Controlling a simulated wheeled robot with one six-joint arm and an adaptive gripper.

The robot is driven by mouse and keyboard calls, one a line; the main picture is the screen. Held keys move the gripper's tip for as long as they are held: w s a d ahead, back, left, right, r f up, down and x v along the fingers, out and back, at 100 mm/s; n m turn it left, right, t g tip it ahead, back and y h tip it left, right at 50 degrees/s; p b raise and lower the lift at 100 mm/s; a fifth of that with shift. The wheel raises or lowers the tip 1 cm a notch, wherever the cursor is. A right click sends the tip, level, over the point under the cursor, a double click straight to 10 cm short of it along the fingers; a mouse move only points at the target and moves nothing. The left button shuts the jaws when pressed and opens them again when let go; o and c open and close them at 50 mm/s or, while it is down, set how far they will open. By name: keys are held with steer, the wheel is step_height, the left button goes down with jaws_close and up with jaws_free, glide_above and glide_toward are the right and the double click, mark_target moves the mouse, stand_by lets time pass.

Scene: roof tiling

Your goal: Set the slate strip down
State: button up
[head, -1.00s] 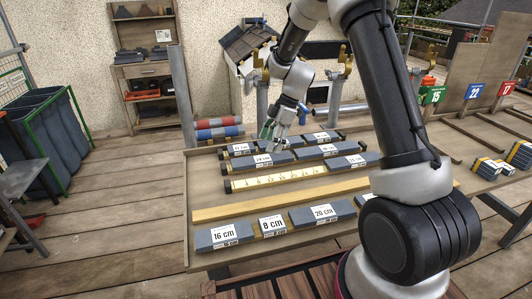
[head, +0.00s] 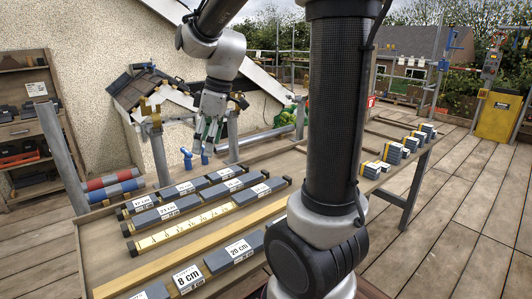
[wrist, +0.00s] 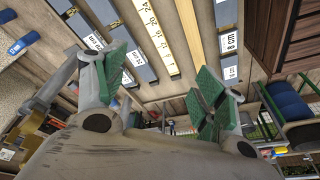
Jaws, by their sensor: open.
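Dark slate strips with white length labels lie on the wooden bench (head: 110,262). The back row holds several strips, including one at its left end (head: 139,205); the row in front holds a longer strip (head: 166,214) and others. The front row shows strips labelled 8 cm (head: 187,279) and 20 cm (head: 236,251). My gripper (head: 208,143) is open and empty above the bench's back edge. In the wrist view its green-padded fingers (wrist: 158,82) are spread, with nothing between them. I cannot tell which strip the task means.
A yellow ruler (head: 180,229) lies between the strip rows. Red and blue rolls (head: 112,184) rest at the bench's left back. Small slate stacks (head: 392,153) stand at the far right of the bench. My arm hides the bench's middle right.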

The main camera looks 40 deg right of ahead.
steer(key=s+d+r+m+t+h, duration=0.1)
steer(key=s+d+m, duration=0.1)
steer(key=s+m, duration=0.3)
steer(key=s+d+r+m+t+h, duration=0.1)
steer(key=s+d+m, duration=0.2)
steer(key=s, duration=1)
steer(key=shift+s+d+m, duration=0.2)
steer(key=shift+s+m, duration=0.2)
steer(key=shift+m, duration=0.6)
